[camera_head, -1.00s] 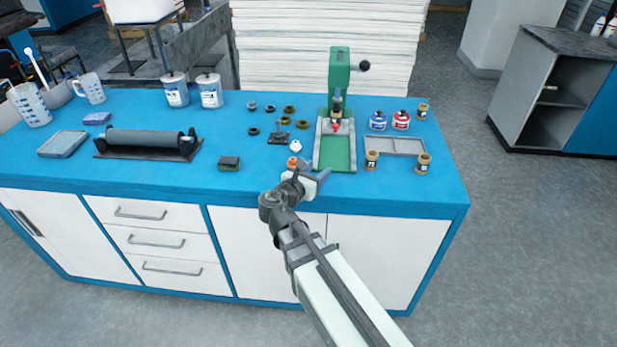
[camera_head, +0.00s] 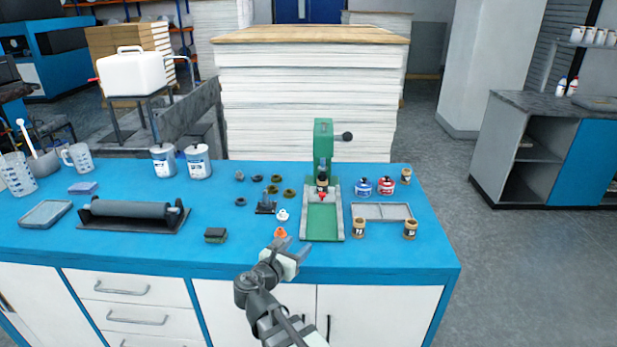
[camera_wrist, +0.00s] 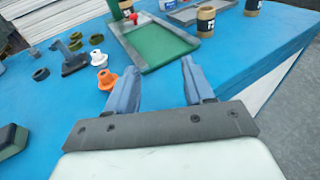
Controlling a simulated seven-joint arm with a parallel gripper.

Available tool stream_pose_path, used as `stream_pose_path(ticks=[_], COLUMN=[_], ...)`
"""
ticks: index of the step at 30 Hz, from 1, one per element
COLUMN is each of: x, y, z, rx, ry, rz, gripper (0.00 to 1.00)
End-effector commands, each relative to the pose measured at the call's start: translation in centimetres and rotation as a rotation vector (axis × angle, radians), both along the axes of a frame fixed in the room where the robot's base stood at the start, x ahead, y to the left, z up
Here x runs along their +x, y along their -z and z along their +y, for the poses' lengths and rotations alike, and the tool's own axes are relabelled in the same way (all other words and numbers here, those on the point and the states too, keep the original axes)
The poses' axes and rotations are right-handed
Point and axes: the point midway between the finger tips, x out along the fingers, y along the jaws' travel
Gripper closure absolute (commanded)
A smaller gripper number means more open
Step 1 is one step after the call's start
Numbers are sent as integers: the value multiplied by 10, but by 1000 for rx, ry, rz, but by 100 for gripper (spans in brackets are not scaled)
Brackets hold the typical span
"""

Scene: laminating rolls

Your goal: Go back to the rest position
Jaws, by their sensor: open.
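My gripper (camera_head: 288,250) is above the front edge of the blue bench (camera_head: 400,260), in front of the green press. In the wrist view my gripper (camera_wrist: 157,72) has its two fingers apart with nothing between them. Just past the fingertips are an orange flanged piece (camera_wrist: 107,80) and a white flanged piece (camera_wrist: 97,58), both standing on the bench. The green press (camera_head: 324,190) stands upright behind, with a black-knobbed lever and a small red part at its base.
A grey shallow tray (camera_head: 382,212), small labelled jars (camera_head: 358,228) and blue and red pots (camera_head: 386,186) stand right of the press. Dark rings (camera_head: 290,194), a sponge block (camera_head: 215,235) and a roller (camera_head: 130,209) lie left. The bench's front strip is mostly clear.

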Motion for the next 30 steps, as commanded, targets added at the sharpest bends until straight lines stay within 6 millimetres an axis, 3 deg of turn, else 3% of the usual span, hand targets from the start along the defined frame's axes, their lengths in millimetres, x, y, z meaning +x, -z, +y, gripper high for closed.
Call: stream_pose_path(ticks=[12,17,20,30], x=[5,0,-7,-37], y=[-46,-54,-41,32], z=[78,106,113,93], rx=[193,297,376,489], ry=[-139,-171,-139,88], rz=[-176,-217,-202,-48], gripper=[48,48,48,48])
